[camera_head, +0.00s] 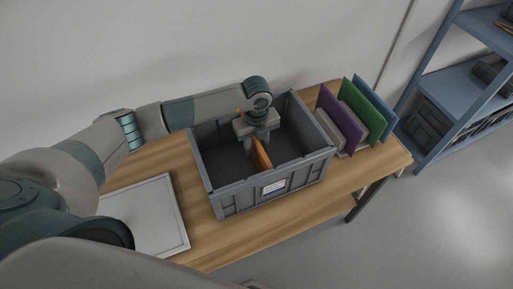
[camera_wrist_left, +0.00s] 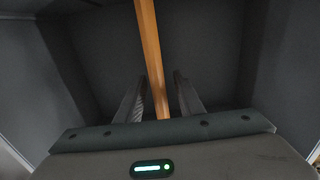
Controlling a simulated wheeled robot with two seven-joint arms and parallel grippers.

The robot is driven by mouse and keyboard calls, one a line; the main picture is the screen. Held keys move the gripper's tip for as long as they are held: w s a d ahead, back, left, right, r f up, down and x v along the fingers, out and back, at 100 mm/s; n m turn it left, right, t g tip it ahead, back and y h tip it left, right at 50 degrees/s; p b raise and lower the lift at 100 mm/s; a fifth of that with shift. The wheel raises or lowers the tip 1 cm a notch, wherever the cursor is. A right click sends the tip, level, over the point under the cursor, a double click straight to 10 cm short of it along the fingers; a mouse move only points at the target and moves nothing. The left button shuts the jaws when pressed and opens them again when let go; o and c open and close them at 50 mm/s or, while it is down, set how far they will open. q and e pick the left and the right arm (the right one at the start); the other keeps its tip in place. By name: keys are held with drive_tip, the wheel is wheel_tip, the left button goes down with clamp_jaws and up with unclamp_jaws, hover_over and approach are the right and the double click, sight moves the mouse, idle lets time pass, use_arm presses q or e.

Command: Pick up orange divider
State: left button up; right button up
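The orange divider (camera_head: 262,154) stands upright inside the grey crate (camera_head: 239,190), near its middle. My left gripper (camera_head: 258,141) is over the crate and reaches down at the divider's top. In the left wrist view the divider (camera_wrist_left: 152,50) shows as a thin orange edge running between the two fingers of the left gripper (camera_wrist_left: 159,80). The fingers are open, with a gap on each side of the divider. The divider's lower part is hidden by the crate wall in the head view. My right gripper is not in view.
The crate stands on a wooden table (camera_head: 280,225). To its right, purple (camera_head: 339,120), green (camera_head: 363,109) and blue (camera_head: 375,98) panels stand upright in a holder. A pale flat board (camera_head: 150,215) lies at the left. A blue shelf (camera_head: 455,90) stands beyond the table at right.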

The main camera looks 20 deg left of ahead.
sight(256, 165)
use_arm(q)
drive_tip(key=shift+f+p, duration=0.6)
drive_tip(key=shift+f, duration=1.15)
drive_tip(key=shift+c, duration=0.3)
clamp_jaws()
